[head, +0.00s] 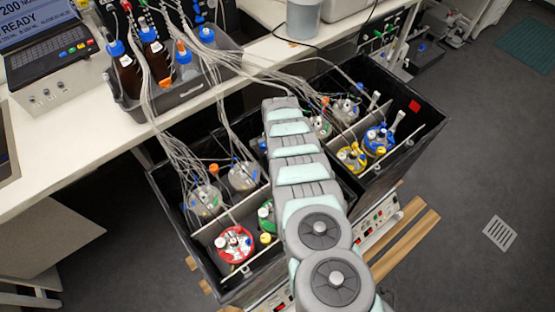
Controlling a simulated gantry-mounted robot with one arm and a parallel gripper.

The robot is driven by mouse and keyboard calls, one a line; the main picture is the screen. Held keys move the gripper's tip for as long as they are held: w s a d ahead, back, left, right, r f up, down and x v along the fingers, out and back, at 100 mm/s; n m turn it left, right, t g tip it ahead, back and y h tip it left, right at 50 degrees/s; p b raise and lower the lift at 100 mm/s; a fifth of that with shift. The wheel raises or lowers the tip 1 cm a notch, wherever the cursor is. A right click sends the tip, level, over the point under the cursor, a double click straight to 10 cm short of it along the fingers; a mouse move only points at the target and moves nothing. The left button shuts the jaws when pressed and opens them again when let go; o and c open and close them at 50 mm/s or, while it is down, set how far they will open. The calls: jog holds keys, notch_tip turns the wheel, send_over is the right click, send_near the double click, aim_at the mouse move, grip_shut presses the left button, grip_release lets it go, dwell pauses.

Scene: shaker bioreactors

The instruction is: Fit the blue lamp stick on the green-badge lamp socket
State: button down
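I cannot clearly pick out the blue lamp stick. A pale stick (397,120) stands at the blue-lidded vessel (378,140) in the right black box; I cannot tell whether it is the lamp stick. No green-badge lamp socket shows. A green-lidded vessel (266,214) in the left box is partly hidden behind my arm. My arm runs up from the bottom middle across the gap between the boxes. My gripper does not show, so its state and anything in it are hidden.
The left black box (168,200) holds several tubed vessels, including a red-lidded one (235,243). The right black box (432,118) carries a red badge (415,106) and holds a yellow-lidded vessel (351,157). A bottle tray (190,92) stands on the bench.

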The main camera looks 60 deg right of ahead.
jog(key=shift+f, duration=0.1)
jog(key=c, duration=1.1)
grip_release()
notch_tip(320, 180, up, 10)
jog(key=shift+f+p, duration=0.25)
jog(key=shift+p, duration=0.3)
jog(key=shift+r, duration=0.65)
